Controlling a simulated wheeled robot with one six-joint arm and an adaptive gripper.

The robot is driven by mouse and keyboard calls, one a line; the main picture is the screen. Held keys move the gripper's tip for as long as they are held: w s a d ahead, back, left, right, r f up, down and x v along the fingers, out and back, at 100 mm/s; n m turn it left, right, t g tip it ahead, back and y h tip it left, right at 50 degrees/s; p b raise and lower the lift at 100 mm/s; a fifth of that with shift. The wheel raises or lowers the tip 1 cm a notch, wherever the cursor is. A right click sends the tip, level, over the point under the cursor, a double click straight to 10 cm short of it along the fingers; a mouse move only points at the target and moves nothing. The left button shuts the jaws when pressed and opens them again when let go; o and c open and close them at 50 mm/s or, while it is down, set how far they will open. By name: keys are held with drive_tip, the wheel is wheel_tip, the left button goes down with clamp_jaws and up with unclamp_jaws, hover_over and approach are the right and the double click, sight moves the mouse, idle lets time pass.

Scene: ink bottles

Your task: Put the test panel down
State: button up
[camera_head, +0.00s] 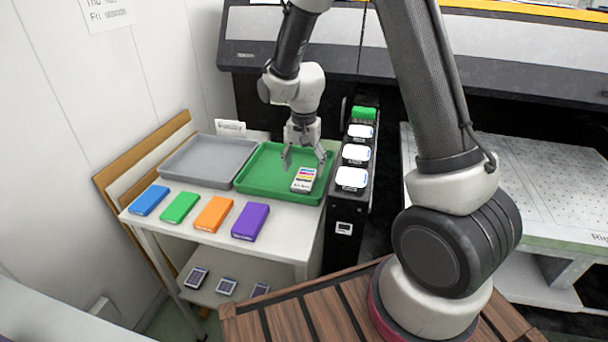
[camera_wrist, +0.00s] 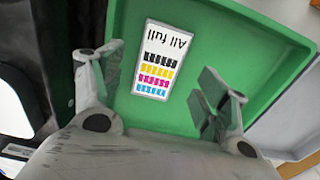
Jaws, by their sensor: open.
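The test panel (camera_head: 304,180) is a small white card with coloured bars. It lies in the right part of the green tray (camera_head: 252,185). In the wrist view the panel (camera_wrist: 161,61) lies flat on the tray floor and reads "All full", with black, yellow, magenta and cyan bars. My gripper (camera_head: 304,158) is above the tray, over the panel. In the wrist view its fingers (camera_wrist: 155,95) are spread wide, one on each side of the panel, and do not touch it.
A grey tray (camera_head: 168,160) sits left of the green one. Blue (camera_head: 149,200), green (camera_head: 180,208), orange (camera_head: 214,214) and purple (camera_head: 250,222) boxes line the table's front. A black rack (camera_head: 346,207) with white-topped bottles stands close on the right. Small dark items lie on the lower shelf (camera_head: 215,296).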

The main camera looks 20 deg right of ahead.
sight(304, 180)
wheel_tip(304, 180, up, 8)
drive_tip(key=s+d+r+n+t, duration=0.25)
drive_tip(key=s+d+r, duration=0.55)
drive_tip(key=s+r, duration=0.45)
drive_tip(key=s+d+r+n+t, duration=0.1)
drive_tip(key=s+d+r+n, duration=0.1)
drive_tip(key=s, duration=0.4)
drive_tip(key=s+d+r+n, duration=0.2)
drive_tip(key=s, duration=0.5)
drive_tip(key=shift+t, duration=0.35)
drive_tip(key=shift+d, duration=0.1)
